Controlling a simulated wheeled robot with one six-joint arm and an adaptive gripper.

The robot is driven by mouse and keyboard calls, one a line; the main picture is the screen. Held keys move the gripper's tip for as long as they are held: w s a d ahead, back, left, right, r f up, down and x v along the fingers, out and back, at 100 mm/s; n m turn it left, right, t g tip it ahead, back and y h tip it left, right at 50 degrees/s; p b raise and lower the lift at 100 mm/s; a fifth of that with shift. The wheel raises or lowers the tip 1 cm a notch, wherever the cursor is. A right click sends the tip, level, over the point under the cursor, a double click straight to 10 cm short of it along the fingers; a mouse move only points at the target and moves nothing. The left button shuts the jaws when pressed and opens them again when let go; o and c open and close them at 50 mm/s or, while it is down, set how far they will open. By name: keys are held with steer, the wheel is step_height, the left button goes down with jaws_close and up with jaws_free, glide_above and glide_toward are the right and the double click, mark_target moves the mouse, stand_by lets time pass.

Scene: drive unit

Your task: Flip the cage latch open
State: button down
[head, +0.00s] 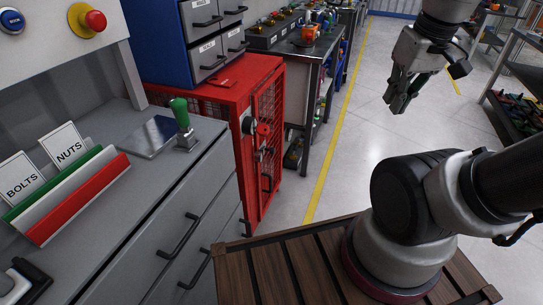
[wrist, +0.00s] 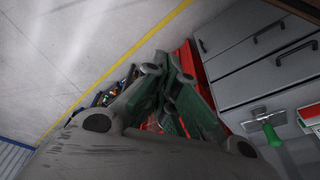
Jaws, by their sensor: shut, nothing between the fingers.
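The red cage (head: 225,95) stands left of centre in the head view, beyond the grey drawer bench. Its mesh door carries a dark round part (head: 249,126), a red knob (head: 263,130) and small dark latch hardware (head: 262,153). A dark handle (head: 266,183) is lower on the door. The latch's exact position is too small to tell. My gripper (head: 397,104) is shut and empty, up in the air over the aisle, right of the cage and apart from it. In the wrist view my gripper (wrist: 166,65) covers much of the red cage (wrist: 187,58); the latch cannot be made out there.
A grey bench (head: 200,195) with drawer handles and a green-handled lever (head: 180,113) is at the left. Grey drawers (head: 205,55) stand on the cage. A workbench (head: 305,55) lies beyond. Shelving (head: 515,70) is at far right. The aisle floor (head: 345,150) is clear.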

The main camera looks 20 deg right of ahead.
steer(key=w+a+f+m+g+y, duration=0.1)
steer(key=w+a+f+m+y, duration=0.3)
steer(key=f+m, duration=0.55)
steer(key=w+a+f+m+g+y, duration=0.15)
steer(key=a+f+m+y, duration=0.45)
steer(key=f, duration=0.7)
steer(key=w+a+f+m+g+y, duration=0.1)
steer(key=w+a+f+m+y, duration=0.3)
steer(key=f+m, duration=0.65)
steer(key=w+a+f+m+t, duration=0.1)
steer(key=w+f+m+t, duration=0.75)
steer(key=f+m, duration=0.3)
steer(key=w+d+m+t+h, duration=0.2)
steer(key=w+d+m+t, duration=0.2)
steer(key=w+m, duration=0.6)
steer(key=shift+w+r+m+t+h, duration=0.35)
steer(key=shift+r+m+t, duration=0.15)
steer(key=shift+t, duration=0.2)
